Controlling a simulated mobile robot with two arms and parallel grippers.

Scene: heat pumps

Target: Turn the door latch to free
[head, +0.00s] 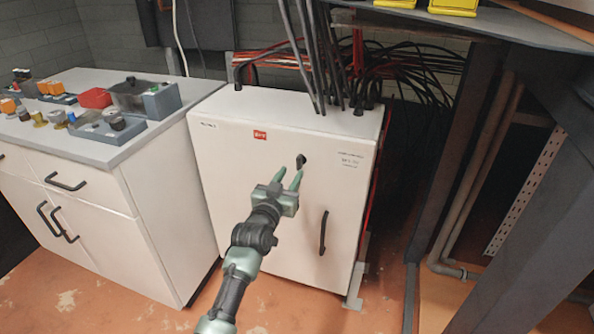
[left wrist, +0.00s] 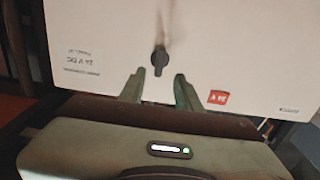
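The door latch (head: 300,161) is a small black knob on the upper part of the white cabinet's door (head: 240,170). In the left wrist view the latch (left wrist: 159,61) hangs as a dark upright tab between and just beyond my fingertips. My left gripper (head: 288,181) is in front of the door, just below the latch in the head view. Its two green fingers (left wrist: 158,80) are spread, with a gap between them, and hold nothing. I cannot tell whether a finger touches the door. My right gripper is not in view.
A black vertical handle (head: 323,233) is on the cabinet door, lower right. Cables (head: 315,60) rise from the cabinet top. A white drawer unit with a grey worktop (head: 100,152) stands at left, holding several parts. A dark metal frame (head: 450,160) stands at right.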

